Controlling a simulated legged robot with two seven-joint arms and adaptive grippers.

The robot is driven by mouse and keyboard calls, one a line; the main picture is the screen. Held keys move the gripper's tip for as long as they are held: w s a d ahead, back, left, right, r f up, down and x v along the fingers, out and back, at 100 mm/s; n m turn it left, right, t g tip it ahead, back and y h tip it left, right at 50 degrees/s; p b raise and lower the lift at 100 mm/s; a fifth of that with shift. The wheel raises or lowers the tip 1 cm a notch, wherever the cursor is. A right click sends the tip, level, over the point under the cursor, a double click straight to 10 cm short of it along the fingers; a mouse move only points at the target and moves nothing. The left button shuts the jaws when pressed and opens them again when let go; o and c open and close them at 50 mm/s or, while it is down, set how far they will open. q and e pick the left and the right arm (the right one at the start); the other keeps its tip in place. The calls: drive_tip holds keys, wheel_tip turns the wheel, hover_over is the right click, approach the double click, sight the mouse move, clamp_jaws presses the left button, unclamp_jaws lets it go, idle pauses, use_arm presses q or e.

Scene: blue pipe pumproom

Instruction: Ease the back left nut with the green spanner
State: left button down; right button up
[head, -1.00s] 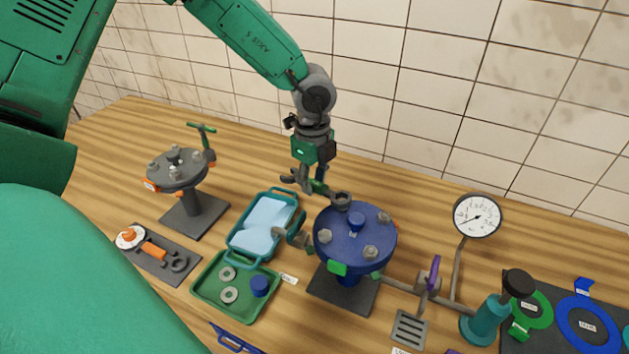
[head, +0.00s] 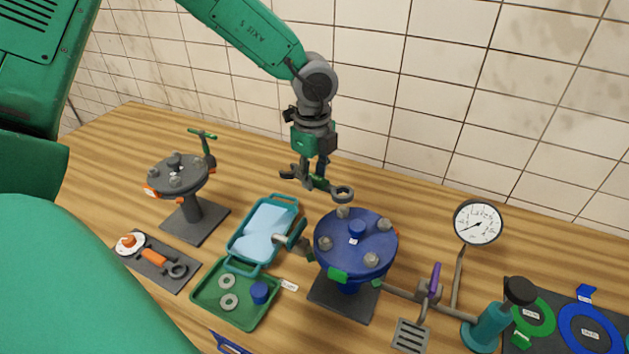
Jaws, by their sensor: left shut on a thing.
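My left gripper (head: 318,180) is shut on the green spanner (head: 322,184) and holds it above the blue flange (head: 350,236). The spanner's grey ring end (head: 343,193) points right and hangs over the back left nut (head: 343,212), apart from it. Its open grey jaw end (head: 289,173) points left. The back left nut shows uncovered on the flange's rear edge. My right gripper is not in view.
A grey flange stand (head: 179,174) is at left. A light-blue tray (head: 262,228) and a green tray (head: 203,292) with washers lie left of the blue flange. A pressure gauge (head: 478,223) and teal hand pump (head: 486,324) stand at right. The tiled wall is behind.

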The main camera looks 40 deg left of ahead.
use_arm(q)
drive_tip(key=shift+r, duration=0.45)
drive_tip(key=w+d+f+m+t+y, duration=0.1)
drive_tip(key=w+d+f+m, duration=0.2)
drive_tip(key=w+m, duration=0.3)
drive_tip(key=m, duration=0.5)
drive_tip(key=shift+w+d+m, duration=0.3)
drive_tip(key=shift+w, duration=0.1)
drive_tip(key=shift+f+b, duration=0.25)
drive_tip(key=shift+b, duration=0.05)
drive_tip(key=shift+d+f+b, duration=0.1)
drive_tip(key=shift+f+b, duration=0.3)
drive_tip(key=shift+f, duration=0.5)
